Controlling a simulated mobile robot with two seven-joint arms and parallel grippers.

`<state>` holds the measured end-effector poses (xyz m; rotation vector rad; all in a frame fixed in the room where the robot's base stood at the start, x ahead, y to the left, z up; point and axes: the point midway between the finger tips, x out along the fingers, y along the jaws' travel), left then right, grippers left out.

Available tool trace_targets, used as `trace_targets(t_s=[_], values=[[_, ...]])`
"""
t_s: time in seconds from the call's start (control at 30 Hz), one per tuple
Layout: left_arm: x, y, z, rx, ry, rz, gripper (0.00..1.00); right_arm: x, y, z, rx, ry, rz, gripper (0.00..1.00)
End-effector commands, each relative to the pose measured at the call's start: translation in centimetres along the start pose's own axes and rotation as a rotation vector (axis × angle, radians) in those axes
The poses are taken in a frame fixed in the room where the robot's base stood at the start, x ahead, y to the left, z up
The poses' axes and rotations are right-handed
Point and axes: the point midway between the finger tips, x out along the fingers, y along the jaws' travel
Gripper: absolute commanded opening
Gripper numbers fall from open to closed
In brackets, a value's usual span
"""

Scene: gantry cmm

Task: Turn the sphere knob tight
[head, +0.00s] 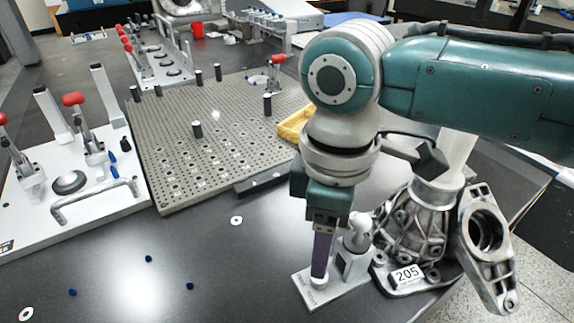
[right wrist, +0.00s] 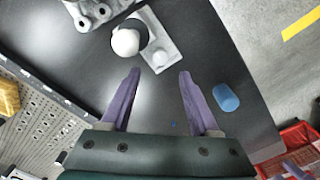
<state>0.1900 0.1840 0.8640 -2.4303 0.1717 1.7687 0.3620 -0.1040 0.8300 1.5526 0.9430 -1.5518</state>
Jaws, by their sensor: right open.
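The sphere stand is a light metal base plate (head: 338,288) with a post and a pale sphere (head: 360,222) on top, near the table's front right. In the right wrist view the white sphere (right wrist: 125,42) sits over a dark round part. A small round pale knob (right wrist: 160,57) is on the plate's near end. My right gripper (head: 319,280) points down over that end, its purple fingers apart. In the right wrist view the gripper (right wrist: 160,72) is open and empty, the knob appearing just beyond and between its fingertips. Contact cannot be told. My left gripper is not in view.
A grey casting labelled 205 (head: 408,240) stands close right of the stand. A perforated plate (head: 215,140) and a toggle-clamp fixture (head: 75,195) lie left. A blue cylinder (right wrist: 226,97) lies right in the wrist view. The table's front middle is mostly clear.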

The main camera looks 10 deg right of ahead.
Motion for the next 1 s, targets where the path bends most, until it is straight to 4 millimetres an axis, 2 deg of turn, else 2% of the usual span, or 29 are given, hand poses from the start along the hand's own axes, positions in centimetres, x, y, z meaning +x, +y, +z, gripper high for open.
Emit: trace_targets(t_s=[0.03, 0.2, 0.53, 0.63, 0.77, 0.9, 1.0], values=[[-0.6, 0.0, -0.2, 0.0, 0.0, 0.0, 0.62, -1.2, 0.0, 0.0, 0.0, 0.002, 0.001, 0.62], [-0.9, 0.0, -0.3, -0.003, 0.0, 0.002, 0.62, -2.7, 0.0, 0.0, 0.0, 0.0, 0.0, 0.62], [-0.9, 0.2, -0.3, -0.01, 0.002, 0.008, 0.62, -2.9, 0.0, 0.0, 0.0, 0.0, -0.001, 0.62], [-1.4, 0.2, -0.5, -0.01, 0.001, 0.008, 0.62, -3.2, -0.7, -0.2, -0.001, 0.014, -0.008, 0.62], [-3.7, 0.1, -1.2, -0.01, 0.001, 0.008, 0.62, -4.7, -4.1, -1.3, 0.009, 0.086, -0.043, 0.62], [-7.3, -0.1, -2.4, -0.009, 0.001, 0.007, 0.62, -8.1, -8.7, -2.0, 0.108, 0.221, -0.078, 0.62], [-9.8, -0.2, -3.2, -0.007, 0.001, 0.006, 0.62, -11.1, -10.5, -1.0, 0.245, 0.302, -0.077, 0.62]])
